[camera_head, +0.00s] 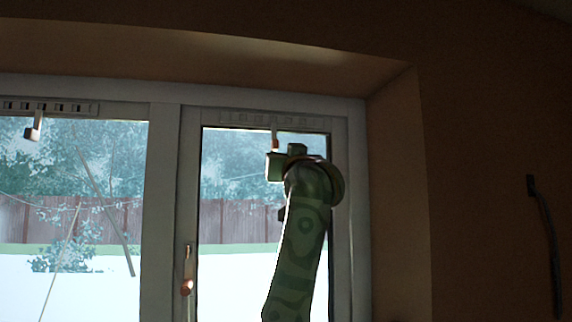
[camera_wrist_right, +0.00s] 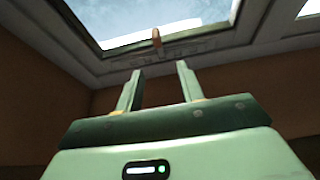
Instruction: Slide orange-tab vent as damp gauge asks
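The right window's slotted vent (camera_head: 270,118) runs along the top of its frame. An orange tab (camera_head: 275,138) hangs from it, just above my right gripper (camera_head: 284,162). In the right wrist view, my right gripper (camera_wrist_right: 159,68) has its two fingers apart with nothing between them. The orange tab (camera_wrist_right: 156,38) shows beyond the fingertips, lined up with the gap, and looks clear of both fingers. The vent (camera_wrist_right: 172,51) is behind it, its slots faint. I cannot make out a damp gauge. My left gripper is not in view.
A second vent (camera_head: 60,108) tops the left window, with a pale hanging tab (camera_head: 34,126). A window handle (camera_head: 187,272) sits on the middle frame. The deep window reveal (camera_head: 396,200) stands right of my arm. A dark slender object (camera_head: 545,230) is on the right wall.

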